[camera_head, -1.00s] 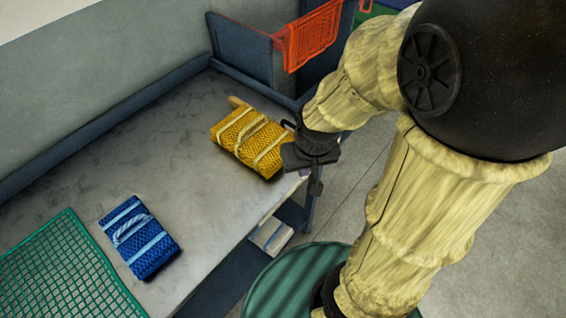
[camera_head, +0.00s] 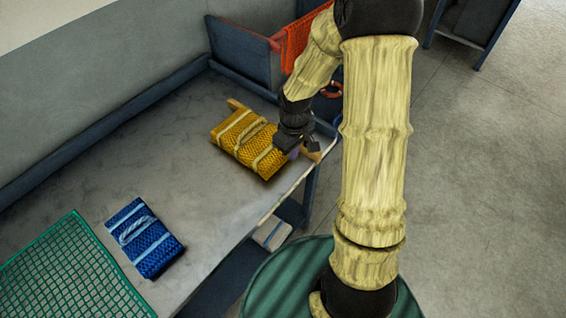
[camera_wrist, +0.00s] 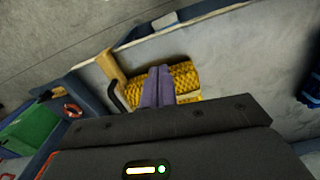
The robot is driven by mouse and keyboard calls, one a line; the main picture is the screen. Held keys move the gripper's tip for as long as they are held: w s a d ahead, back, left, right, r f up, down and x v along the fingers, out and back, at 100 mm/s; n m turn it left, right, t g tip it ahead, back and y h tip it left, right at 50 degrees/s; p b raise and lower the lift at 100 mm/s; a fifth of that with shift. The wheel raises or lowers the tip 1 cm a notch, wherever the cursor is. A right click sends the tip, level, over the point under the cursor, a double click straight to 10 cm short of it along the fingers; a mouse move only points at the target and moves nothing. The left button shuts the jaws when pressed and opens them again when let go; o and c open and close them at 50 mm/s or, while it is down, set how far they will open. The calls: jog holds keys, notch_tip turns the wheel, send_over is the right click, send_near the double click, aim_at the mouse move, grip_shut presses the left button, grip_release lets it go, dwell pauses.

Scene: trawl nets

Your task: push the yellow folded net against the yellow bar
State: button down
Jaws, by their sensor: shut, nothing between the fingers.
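The yellow folded net (camera_head: 243,141), tied with pale bands and a rope loop, lies flat on the grey bench and also shows in the wrist view (camera_wrist: 184,76). The yellow bar (camera_head: 238,104) runs along the net's far right side; its near end shows in the wrist view (camera_wrist: 111,67). My arm and gripper hide part of the bar, and I cannot tell whether net and bar touch. My gripper (camera_head: 293,153) is shut and empty at the net's right corner. In the wrist view its purple fingers (camera_wrist: 157,88) overlap the net; contact is unclear.
A blue folded net (camera_head: 143,237) and a green mesh (camera_head: 68,275) lie nearer on the bench. A raised blue rim (camera_head: 110,125) runs along the wall. An orange net (camera_head: 296,40) hangs at the far end. Bench between the two folded nets is clear.

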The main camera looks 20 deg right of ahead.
aim_at(278, 158)
notch_tip(278, 158, down, 10)
jog(key=shift+s+f, duration=0.1)
jog(key=shift+f, duration=0.05)
jog(key=w, duration=0.1)
jog(key=a+p, duration=0.1)
jog(key=w, duration=0.1)
jog(key=shift+w+a+r, duration=0.2)
jog(key=shift+w+r, duration=0.05)
jog(key=shift+w, duration=0.05)
jog(key=shift+w+a+f+p, duration=0.1)
jog(key=shift+w+a+p, duration=0.2)
jog(key=shift+w, duration=0.2)
jog(key=shift+w+a, duration=0.3)
jog(key=shift+w, duration=0.25)
jog(key=shift+w+a, duration=0.3)
jog(key=shift+w, duration=0.25)
